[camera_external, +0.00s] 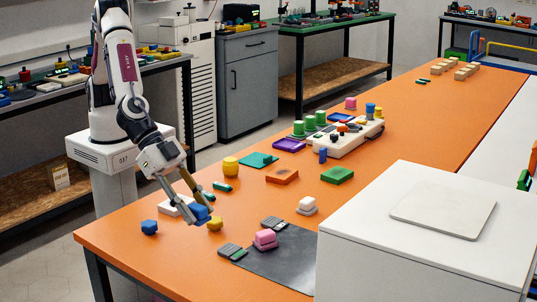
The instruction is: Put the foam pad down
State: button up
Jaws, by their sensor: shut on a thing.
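My gripper (198,206) points down and to the right over the near left part of the orange table (128,241). It is shut on a small blue piece (201,213), which I take to be the foam pad. The fingers cover part of it. A small yellow block (215,224) is just right of and below the blue piece in the picture. I cannot tell whether the two touch, or whether the blue piece is clear of the table.
A blue block (149,227) and a white block (174,206) are left of my gripper. Dark green pieces (221,186) lie behind it. A dark mat (283,262) with a pink stack (265,238) is to the right. A large white box (420,245) stands front right.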

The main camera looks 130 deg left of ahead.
jog(key=shift+w+a+f, duration=0.15)
jog(key=shift+a+f, duration=0.05)
jog(key=shift+a, duration=0.25)
jog(key=shift+w+a+f, duration=0.15)
jog(key=shift+a, duration=0.3)
jog(key=w+a+f+n+y, duration=0.2)
jog(key=w+a+n, duration=0.1)
jog(key=w+a, duration=1.1)
jog(key=w+r+m+h, duration=0.2)
jog(key=r, duration=0.1)
jog(key=shift+d+r+m, duration=0.15)
jog(key=shift+d+m, duration=0.25)
send_over(292, 251)
jog(key=shift+f, duration=3.15)
